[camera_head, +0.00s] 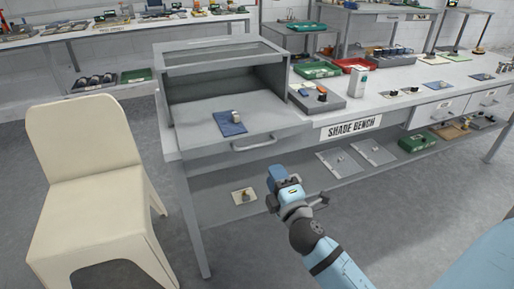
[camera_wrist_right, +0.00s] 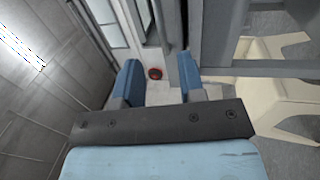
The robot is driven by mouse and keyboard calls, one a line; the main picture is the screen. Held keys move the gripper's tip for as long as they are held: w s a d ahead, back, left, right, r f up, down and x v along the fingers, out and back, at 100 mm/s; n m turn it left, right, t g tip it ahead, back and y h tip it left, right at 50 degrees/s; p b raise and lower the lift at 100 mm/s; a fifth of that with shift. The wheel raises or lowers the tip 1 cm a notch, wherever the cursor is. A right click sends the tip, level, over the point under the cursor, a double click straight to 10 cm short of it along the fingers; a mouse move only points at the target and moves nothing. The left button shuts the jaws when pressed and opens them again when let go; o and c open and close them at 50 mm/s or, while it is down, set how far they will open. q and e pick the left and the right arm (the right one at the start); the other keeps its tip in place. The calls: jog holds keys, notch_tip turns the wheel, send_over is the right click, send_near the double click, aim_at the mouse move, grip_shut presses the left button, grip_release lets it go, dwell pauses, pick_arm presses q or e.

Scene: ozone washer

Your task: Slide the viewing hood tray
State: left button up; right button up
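The grey viewing hood (camera_head: 220,75) stands at the left end of the bench, with an open front and a glazed top panel. Its grey tray (camera_head: 196,142) extends out in front of the opening, with a bar handle (camera_head: 258,146) on its front face. A blue cloth (camera_head: 230,126) with a small metallic piece (camera_head: 236,116) lies on the tray. My right gripper (camera_head: 279,176) is in front of the bench, below and apart from the handle. In the right wrist view its two blue fingers (camera_wrist_right: 159,80) are apart, with nothing between them. My left gripper is not in view.
A cream chair (camera_head: 85,150) stands left of the bench. The lower shelf (camera_head: 300,180) holds flat plates and a green case. Right of the hood, a grey block with knobs (camera_head: 318,99) and a white bottle (camera_head: 358,82) stand on the bench. The floor in front is clear.

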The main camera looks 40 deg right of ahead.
aim_at(259, 145)
jog(key=p+x, duration=0.2)
jog(key=x, duration=0.8)
jog(key=shift+w+r, duration=0.1)
jog(key=shift+w+d, duration=0.2)
jog(key=shift+w, duration=0.55)
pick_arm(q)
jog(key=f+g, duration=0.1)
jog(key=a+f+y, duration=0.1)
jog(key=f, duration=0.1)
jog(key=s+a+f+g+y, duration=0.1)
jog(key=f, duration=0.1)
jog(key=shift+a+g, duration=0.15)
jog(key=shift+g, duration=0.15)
pick_arm(e)
jog(key=shift+c, duration=0.3)
grip_shut()
